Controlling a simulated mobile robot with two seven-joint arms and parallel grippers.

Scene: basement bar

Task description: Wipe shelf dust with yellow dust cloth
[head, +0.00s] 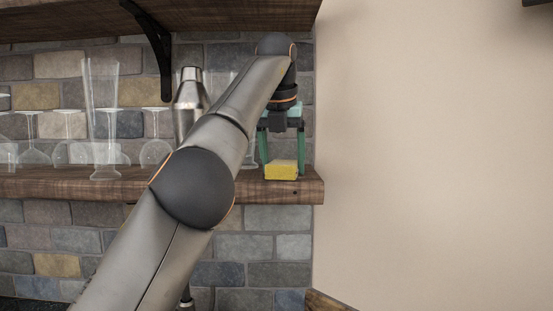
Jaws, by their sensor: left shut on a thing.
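The yellow dust cloth (281,171) is a small block-shaped yellow piece at the right end of the wooden shelf (308,188). My left gripper (281,158) points down over that shelf end, its green fingers on either side of the cloth, shut on it. The cloth is at the level of the shelf top; whether it presses on the wood is hard to tell. No dust can be made out on the shelf. My left arm hides part of the shelf middle. My right gripper is not in view.
A metal cocktail shaker (188,98), a tall clear glass (104,120) and several upturned stemmed glasses (33,140) stand on the shelf to the left. An upper shelf (230,18) with a black bracket (156,50) hangs above. A bare beige wall (430,150) is at the right.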

